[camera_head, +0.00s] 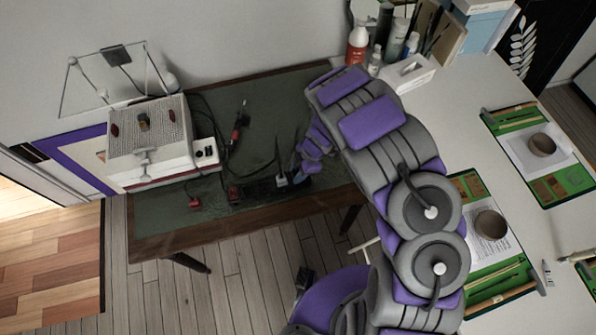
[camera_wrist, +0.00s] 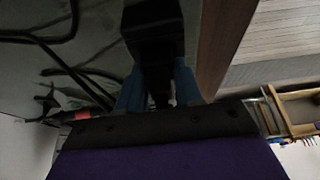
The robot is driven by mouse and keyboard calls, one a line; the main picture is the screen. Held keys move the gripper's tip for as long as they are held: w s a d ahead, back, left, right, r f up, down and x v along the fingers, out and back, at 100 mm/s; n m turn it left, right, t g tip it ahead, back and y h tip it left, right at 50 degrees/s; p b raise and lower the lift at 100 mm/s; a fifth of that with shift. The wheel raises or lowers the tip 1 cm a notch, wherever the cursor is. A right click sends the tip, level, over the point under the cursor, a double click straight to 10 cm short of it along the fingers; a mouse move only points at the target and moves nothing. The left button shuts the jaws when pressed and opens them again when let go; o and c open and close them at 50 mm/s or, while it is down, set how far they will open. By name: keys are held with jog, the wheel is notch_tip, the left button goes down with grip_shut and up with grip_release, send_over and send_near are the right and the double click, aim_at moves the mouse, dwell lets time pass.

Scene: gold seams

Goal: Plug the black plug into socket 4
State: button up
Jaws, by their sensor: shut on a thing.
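A black power strip (camera_head: 258,188) lies on the green desk top, with a red plug (camera_head: 235,193) at its left end and a pale plug (camera_head: 282,180) farther right. I cannot make out the socket numbers, so I cannot tell socket 4. My gripper (camera_head: 303,172) is low over the right end of the strip. In the wrist view its blue fingers (camera_wrist: 158,92) are shut on a dark block, the black plug (camera_wrist: 152,42). The plug's prongs and its contact with the strip are hidden.
A white machine (camera_head: 150,138) stands at the desk's left. A loose red plug (camera_head: 194,203) lies near the front edge. A red-tipped tool (camera_head: 237,130) and black cables lie behind the strip. A pale table (camera_head: 450,130) with green trays is at the right.

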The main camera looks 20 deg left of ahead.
jog(key=shift+s+d+f+b, duration=0.2)
jog(key=shift+d+f+b, duration=0.1)
jog(key=shift+b, duration=0.7)
dwell(0.5)
jog(key=shift+r+b, duration=0.1)
jog(key=shift+b, duration=1.35)
dwell(0.5)
